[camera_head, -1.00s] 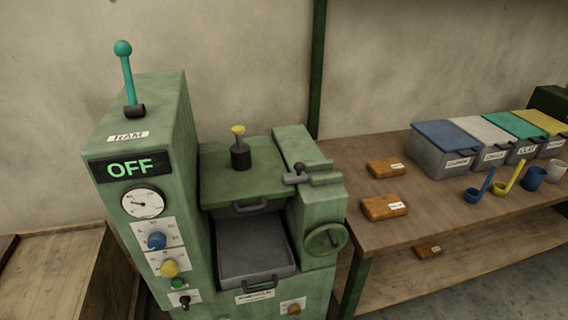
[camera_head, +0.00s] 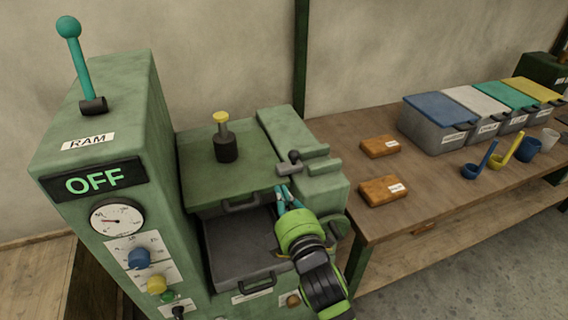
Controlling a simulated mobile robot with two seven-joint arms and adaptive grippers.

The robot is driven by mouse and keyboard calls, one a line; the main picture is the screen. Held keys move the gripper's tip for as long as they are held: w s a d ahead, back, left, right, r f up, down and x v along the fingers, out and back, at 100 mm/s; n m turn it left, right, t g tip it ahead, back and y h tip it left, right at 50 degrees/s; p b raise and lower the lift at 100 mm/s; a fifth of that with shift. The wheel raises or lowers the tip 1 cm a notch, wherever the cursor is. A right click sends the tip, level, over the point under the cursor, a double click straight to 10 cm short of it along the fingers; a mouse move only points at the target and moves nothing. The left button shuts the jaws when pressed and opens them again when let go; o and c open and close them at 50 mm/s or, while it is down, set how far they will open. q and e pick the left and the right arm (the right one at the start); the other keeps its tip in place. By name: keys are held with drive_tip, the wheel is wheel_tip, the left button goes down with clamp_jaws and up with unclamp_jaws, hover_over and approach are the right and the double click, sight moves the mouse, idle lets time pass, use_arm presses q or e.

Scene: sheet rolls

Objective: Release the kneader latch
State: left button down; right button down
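The green kneader has a lid (camera_head: 195,170) with a yellow-topped dark post (camera_head: 222,140) on it. The latch (camera_head: 290,165), a dark grey bar with a small round knob, sits at the lid's right edge against the green side housing. My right gripper (camera_head: 284,192), with teal fingers on a green and black wrist, is just below and in front of the latch, with no clear contact. Its fingers are small and close together, so I cannot tell whether they are open. My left gripper is not in view.
The tall control cabinet with an OFF display (camera_head: 95,180) and the teal RAM lever (camera_head: 80,65) stands left. A grey drawer (camera_head: 235,250) is below the lid. The wooden bench (camera_head: 390,225) at right carries two wooden blocks, lidded bins, ladles and cups.

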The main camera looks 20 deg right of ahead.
sight(299, 155)
drive_tip(key=w+d+p, duration=0.1)
drive_tip(key=w, duration=0.2)
drive_tip(key=w+d+p, duration=0.1)
drive_tip(key=w, duration=0.3)
drive_tip(key=w+d+f+p, duration=0.1)
drive_tip(key=w, duration=0.3)
drive_tip(key=shift+d+f+p, duration=0.15)
drive_tip(key=shift+d+p, duration=0.15)
drive_tip(key=shift+d, duration=0.2)
drive_tip(key=shift+a, duration=0.1)
drive_tip(key=d+p, duration=0.1)
drive_tip(key=d, duration=0.3)
drive_tip(key=shift+d, duration=0.4)
drive_tip(key=shift+a, duration=0.1)
